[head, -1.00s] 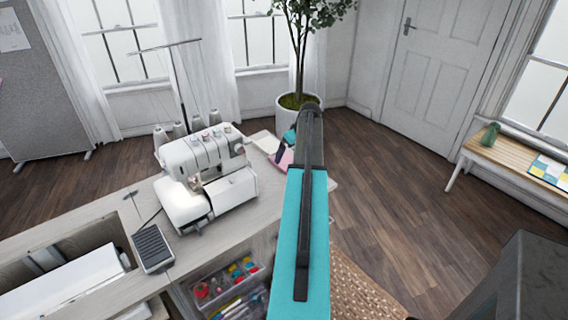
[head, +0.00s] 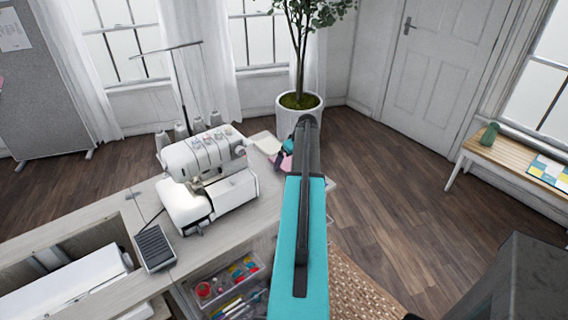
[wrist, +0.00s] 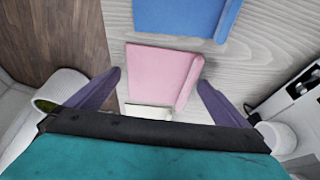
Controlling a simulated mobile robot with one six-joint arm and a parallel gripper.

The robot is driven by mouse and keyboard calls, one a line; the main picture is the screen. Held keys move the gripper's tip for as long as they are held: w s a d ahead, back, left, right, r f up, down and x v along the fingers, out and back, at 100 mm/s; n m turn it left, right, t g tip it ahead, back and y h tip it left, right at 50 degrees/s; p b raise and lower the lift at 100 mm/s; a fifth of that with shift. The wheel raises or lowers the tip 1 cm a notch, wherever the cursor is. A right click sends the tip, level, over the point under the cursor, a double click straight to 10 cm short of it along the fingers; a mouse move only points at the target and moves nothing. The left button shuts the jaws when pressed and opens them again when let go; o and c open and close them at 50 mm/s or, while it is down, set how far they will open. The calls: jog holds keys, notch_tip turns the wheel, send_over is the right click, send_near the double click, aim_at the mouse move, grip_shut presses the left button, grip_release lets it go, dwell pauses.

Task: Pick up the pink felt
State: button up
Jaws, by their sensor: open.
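The pink felt (wrist: 156,75) lies flat on the pale wooden cabinet top, with a folded or rolled edge along its right side. A sliver of the pink felt (head: 286,162) shows in the head view beside my arm, which hides the rest. In the wrist view my gripper (wrist: 159,80) is open and empty, its two purple fingers on either side of the pink felt's near part. I cannot tell the height of the fingertips above the top. In the head view my gripper is mostly hidden behind my arm.
A blue felt (wrist: 180,14) lies beyond the pink one, and a cream piece (wrist: 148,112) lies on the near side. A white overlock machine (head: 210,170) and a pedal (head: 153,248) stand to the left. A potted tree (head: 300,112) stands behind the cabinet.

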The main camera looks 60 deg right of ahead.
dwell(0.5)
jog(key=c, duration=0.9)
jog(key=shift+r, duration=0.1)
jog(key=shift+r+b, duration=0.8)
jog(key=shift+r, duration=0.7)
jog(key=s+a+b, duration=0.1)
jog(key=s+a, duration=0.2)
jog(key=s, duration=0.1)
jog(key=s+a+r+b, duration=0.1)
jog(key=s+a, duration=0.3)
jog(key=s+a+b, duration=0.1)
jog(key=s+a, duration=0.2)
jog(key=s, duration=0.1)
jog(key=shift+s+a+r+b, duration=0.1)
jog(key=shift+a+r+b, duration=0.15)
jog(key=shift+r+b, duration=0.15)
